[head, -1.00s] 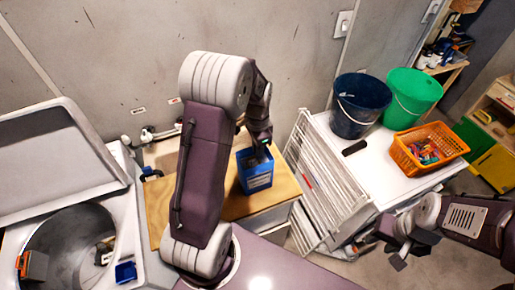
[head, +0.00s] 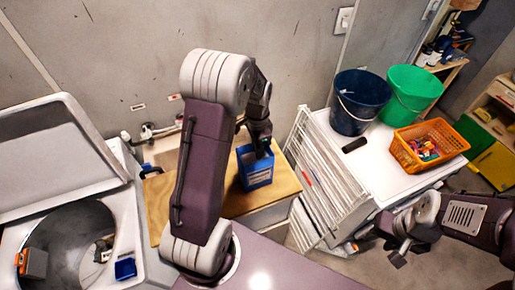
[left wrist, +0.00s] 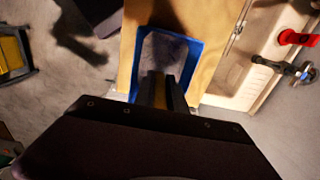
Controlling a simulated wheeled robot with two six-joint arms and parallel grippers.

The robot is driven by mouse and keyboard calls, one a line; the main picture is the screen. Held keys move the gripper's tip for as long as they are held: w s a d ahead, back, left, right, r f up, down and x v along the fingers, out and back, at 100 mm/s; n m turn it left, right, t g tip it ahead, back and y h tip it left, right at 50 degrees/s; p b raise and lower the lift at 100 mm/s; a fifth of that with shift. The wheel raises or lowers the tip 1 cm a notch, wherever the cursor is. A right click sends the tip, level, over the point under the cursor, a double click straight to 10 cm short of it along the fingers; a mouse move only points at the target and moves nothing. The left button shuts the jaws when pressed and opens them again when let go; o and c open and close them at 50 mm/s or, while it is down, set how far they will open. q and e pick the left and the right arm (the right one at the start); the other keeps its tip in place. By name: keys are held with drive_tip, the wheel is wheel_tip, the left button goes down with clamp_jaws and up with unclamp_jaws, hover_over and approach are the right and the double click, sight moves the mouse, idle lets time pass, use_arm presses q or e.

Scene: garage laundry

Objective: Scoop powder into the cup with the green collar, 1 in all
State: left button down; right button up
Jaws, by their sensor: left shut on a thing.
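The blue powder box (head: 257,178) stands open-topped on the wooden top (head: 282,183). My left gripper (head: 263,149) is at the box's opening, pointing down. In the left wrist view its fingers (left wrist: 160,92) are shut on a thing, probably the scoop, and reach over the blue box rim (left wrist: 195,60). The box's inside looks grey there; the scoop's bowl and the powder cannot be told apart. My right gripper (head: 395,250) is off to the right, away from the box; its jaws are unclear. I cannot make out a cup with a green collar.
An open washer (head: 70,240) with a small blue thing (head: 125,268) is at left. A white drying rack (head: 325,190) stands right of the wooden top. A dark blue bucket (head: 360,103), a green bucket (head: 412,92) and an orange basket (head: 430,145) stand on the white top.

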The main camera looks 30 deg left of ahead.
use_arm(q)
drive_tip(key=shift+f+b, duration=0.4)
drive_tip(key=shift+f, duration=0.35)
drive_tip(key=shift+r, duration=0.1)
idle(0.5)
wheel_tip(320, 180, up, 14)
drive_tip(key=p, duration=1.2)
drive_tip(key=shift+r+p, duration=0.1)
drive_tip(key=shift+p, duration=0.3)
